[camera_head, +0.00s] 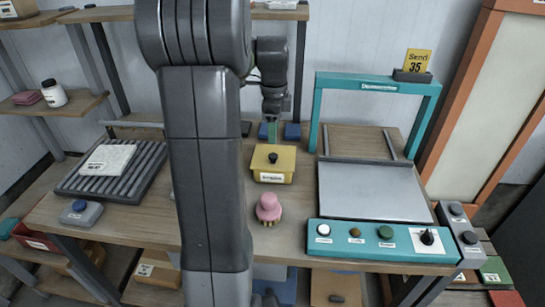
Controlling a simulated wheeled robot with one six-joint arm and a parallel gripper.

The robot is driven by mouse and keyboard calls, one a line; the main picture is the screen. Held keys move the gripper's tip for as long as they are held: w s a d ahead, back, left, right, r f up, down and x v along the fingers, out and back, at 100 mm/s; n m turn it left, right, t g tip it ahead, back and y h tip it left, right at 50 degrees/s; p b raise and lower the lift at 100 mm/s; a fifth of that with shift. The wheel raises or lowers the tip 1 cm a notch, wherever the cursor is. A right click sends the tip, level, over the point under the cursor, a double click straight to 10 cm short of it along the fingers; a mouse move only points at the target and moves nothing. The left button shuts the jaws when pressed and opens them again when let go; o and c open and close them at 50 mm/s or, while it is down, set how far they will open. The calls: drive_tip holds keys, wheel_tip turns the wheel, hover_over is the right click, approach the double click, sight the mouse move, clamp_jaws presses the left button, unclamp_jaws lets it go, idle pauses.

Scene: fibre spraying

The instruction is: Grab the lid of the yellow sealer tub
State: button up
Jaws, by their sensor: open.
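The yellow sealer tub (271,175) stands upright on the wooden table, just right of my arm's large link. My gripper (277,129) is behind and above the tub, pointing down, apart from the lid as seen here. It is open, with nothing seen held between the jaws. Its fingertips are small and partly unclear against the blue pieces behind the tub.
A pink knobbed tool (268,207) stands in front of the tub. A teal-framed press (372,235) with buttons fills the right. A grey roller rack (77,180) with a white paper sheet lies left. My arm link hides part of the table.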

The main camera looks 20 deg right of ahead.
sight(273, 155)
wheel_tip(273, 155, down, 9)
drive_tip(key=shift+a+r, duration=0.1)
drive_tip(key=shift+r, duration=0.05)
drive_tip(key=c, duration=1.1)
